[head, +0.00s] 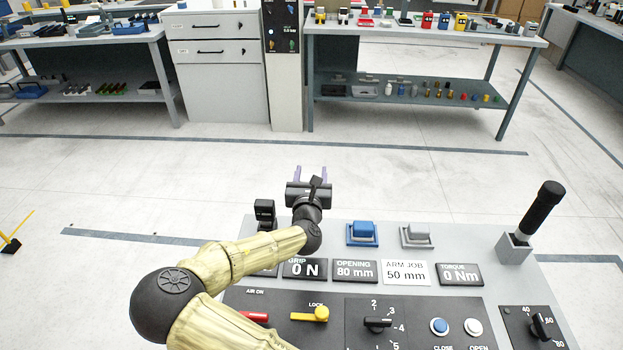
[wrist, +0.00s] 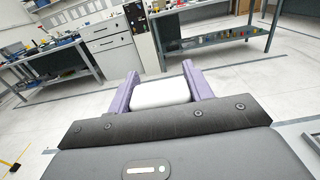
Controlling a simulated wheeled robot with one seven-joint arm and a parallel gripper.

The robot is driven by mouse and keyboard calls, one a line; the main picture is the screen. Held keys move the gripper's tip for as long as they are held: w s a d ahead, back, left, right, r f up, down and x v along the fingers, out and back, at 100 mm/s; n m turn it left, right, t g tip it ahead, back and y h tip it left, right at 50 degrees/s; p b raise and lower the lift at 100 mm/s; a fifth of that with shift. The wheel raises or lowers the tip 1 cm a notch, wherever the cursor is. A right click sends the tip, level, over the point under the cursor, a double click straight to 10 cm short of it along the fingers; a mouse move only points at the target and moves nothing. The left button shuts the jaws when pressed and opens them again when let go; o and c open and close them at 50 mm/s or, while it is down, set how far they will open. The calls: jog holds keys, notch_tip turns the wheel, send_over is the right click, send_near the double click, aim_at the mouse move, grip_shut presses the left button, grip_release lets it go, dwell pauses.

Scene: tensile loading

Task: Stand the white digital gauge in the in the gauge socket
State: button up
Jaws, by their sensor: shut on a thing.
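My gripper (head: 310,170) is held up over the far edge of the control panel, pointing away toward the open floor. In the wrist view its two purple fingers (wrist: 160,76) are shut on the white digital gauge (wrist: 161,94), which shows as a plain white block between them. No display face shows on it. In the head view the gauge cannot be made out against the pale floor. I cannot identify the gauge socket for certain in either view.
The grey control panel (head: 462,234) fills the lower front, with a blue block in a holder (head: 362,234), a grey block in a holder (head: 416,236), and a tall black-handled lever (head: 541,207). Loaded workbenches (head: 430,80) and a drawer cabinet (head: 215,85) stand beyond clear floor.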

jog(key=shift+r, duration=0.1)
dwell(0.3)
jog(key=s+d+r+p, duration=0.2)
jog(key=s+d+p, duration=0.3)
jog(key=p, duration=0.8)
jog(key=s+d+r+p, duration=0.3)
jog(key=s+d+p, duration=0.2)
jog(key=d+p, duration=0.7)
jog(key=shift+d+r+y+p, duration=0.15)
jog(key=shift+d+y+p, duration=0.15)
jog(key=shift+p, duration=0.45)
jog(key=shift+w, duration=0.15)
